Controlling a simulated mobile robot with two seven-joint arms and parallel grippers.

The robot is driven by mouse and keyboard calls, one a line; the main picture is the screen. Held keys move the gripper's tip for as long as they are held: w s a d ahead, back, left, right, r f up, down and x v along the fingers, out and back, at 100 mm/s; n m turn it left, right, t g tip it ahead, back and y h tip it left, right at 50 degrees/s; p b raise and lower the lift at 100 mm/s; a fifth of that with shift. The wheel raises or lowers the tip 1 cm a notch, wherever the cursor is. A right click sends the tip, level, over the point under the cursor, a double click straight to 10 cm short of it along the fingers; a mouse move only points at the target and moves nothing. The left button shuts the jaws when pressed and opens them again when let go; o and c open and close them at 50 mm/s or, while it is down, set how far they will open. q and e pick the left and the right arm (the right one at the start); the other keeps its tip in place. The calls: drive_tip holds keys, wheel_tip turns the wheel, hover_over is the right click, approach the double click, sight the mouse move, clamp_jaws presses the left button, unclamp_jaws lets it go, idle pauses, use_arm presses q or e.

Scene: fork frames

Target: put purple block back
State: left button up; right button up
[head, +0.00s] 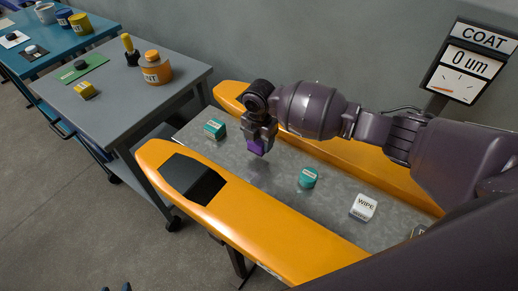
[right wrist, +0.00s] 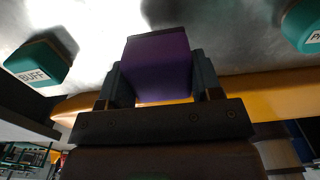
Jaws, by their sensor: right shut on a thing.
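The purple block (head: 256,147) is in my right gripper (head: 259,138), held above the grey metal surface (head: 275,186) between the two orange rails. In the right wrist view the purple block (right wrist: 158,64) sits between the two fingers of the right gripper (right wrist: 155,85), which is shut on it. The block's lower part shows below the fingers in the head view, with a soft shadow on the surface under it. My left gripper is not in view.
On the grey surface are a teal block (head: 215,128) labelled BUFF in the wrist view (right wrist: 38,64), a teal round piece (head: 308,177) and a white WIPE block (head: 363,207). A black panel (head: 193,180) lies on the near orange rail (head: 160,160). A grey cart (head: 130,105) stands left. A COAT gauge (head: 466,70) reads 0 um.

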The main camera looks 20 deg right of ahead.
sight(259, 150)
wheel_tip(259, 150, down, 4)
drive_tip(key=shift+f+b, duration=0.1)
drive_tip(key=shift+b, duration=0.25)
drive_tip(key=shift+f, duration=0.15)
drive_tip(key=o, duration=1.2)
